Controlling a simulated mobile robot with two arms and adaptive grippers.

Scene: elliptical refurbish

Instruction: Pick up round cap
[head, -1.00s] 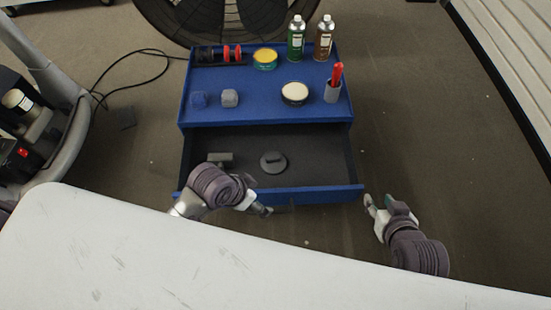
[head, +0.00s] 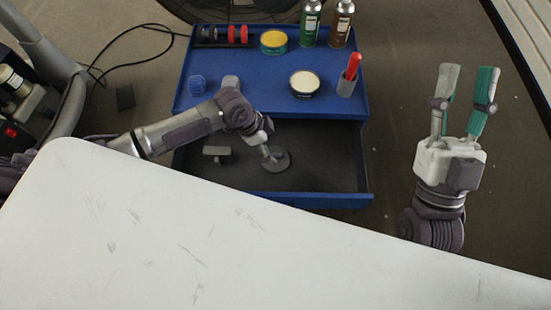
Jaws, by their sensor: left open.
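The round cap (head: 283,161) is a flat grey disc with a raised handle on top. It lies on the floor of the open drawer (head: 330,170), near its middle. My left gripper (head: 268,153) reaches down over the cap, with its fingers at the raised handle. Its fingers hide part of the cap, and whether they touch it I cannot tell. My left gripper is open. My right gripper (head: 466,72) is open and empty, pointing up, to the right of the cabinet.
A grey T-shaped part (head: 217,153) lies in the drawer left of the cap. The blue cabinet top (head: 260,95) carries tins, spray cans (head: 310,24), a cup with a red tool (head: 347,86) and small blocks. A white table edge (head: 200,230) fills the foreground.

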